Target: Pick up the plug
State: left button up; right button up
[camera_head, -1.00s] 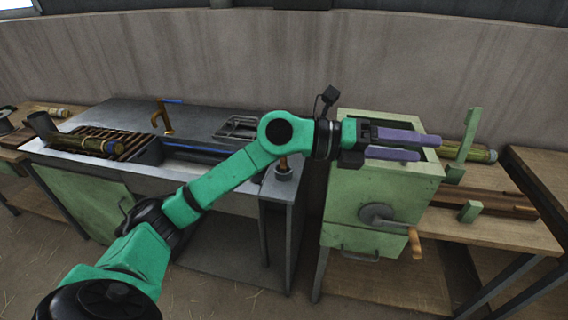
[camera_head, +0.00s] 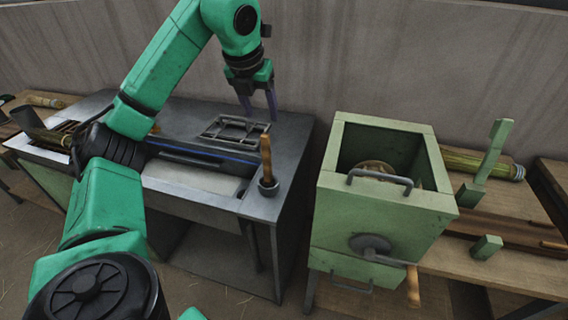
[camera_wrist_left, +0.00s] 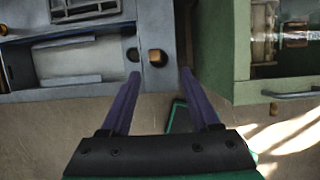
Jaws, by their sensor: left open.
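The plug (camera_head: 266,155) looks like a wooden peg standing upright in a dark round socket (camera_head: 268,187) at the right front corner of the grey bench. In the left wrist view the plug (camera_wrist_left: 155,57) is seen end-on as a small brown spot between the purple fingers, near their tips. My left gripper (camera_head: 259,118) is open and empty, pointing down above and just behind the plug. I cannot tell its exact height over the plug. My right gripper is out of view.
The grey bench (camera_head: 293,135) carries a metal rack (camera_head: 235,131) behind the plug. A green box (camera_head: 385,215) with an open top, handle and crank stands to the right, across a gap. A green upright bracket (camera_head: 490,160) stands farther right.

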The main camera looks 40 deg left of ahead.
aim_at(264, 136)
pick_arm(q)
jog(key=f, duration=0.2)
jog(key=a+f, duration=0.1)
jog(key=f, duration=0.3)
jog(key=shift+w+a+f+p, duration=0.15)
jog(key=shift+w+f+p, duration=0.15)
jog(key=shift+w+f, duration=0.1)
jog(key=p+x, duration=0.1)
jog(key=x, duration=0.4)
jog(key=shift+w+a+f+p, duration=0.2)
jog(key=shift+w+p, duration=0.15)
jog(key=shift+f, duration=0.3)
jog(key=shift+w+f, duration=0.1)
grip_shut()
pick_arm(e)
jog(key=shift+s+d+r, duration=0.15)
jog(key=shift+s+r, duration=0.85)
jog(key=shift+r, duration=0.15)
